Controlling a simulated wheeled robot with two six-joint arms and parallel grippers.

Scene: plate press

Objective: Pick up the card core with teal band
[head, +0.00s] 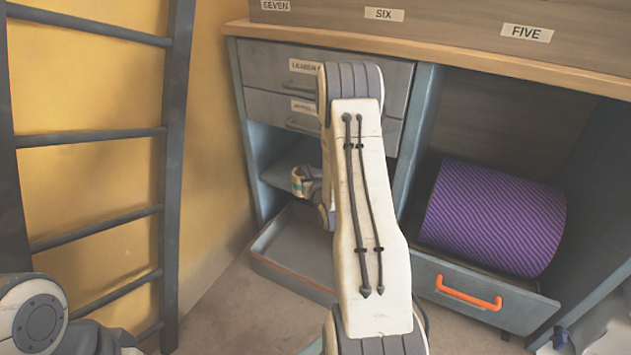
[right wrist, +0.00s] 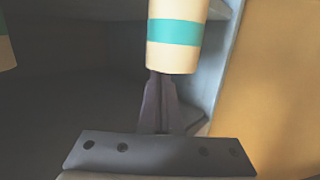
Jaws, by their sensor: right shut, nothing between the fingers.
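A cream card core with a teal band (right wrist: 173,32) is at the top middle of the right wrist view, its lower end showing. My right gripper (right wrist: 160,80) is shut and empty. Its fingertips end at the core's lower edge in the picture; I cannot tell whether they touch it. My left gripper is out of view; only part of the left arm shows at the lower left.
Another cream object (right wrist: 5,52) with a bit of teal shows at the left edge of the right wrist view. A grey tray (head: 290,268) lies below the shelf. A purple striped roll (head: 492,218) sits in the open drawer (head: 520,308) at right. A ladder (head: 178,150) stands left.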

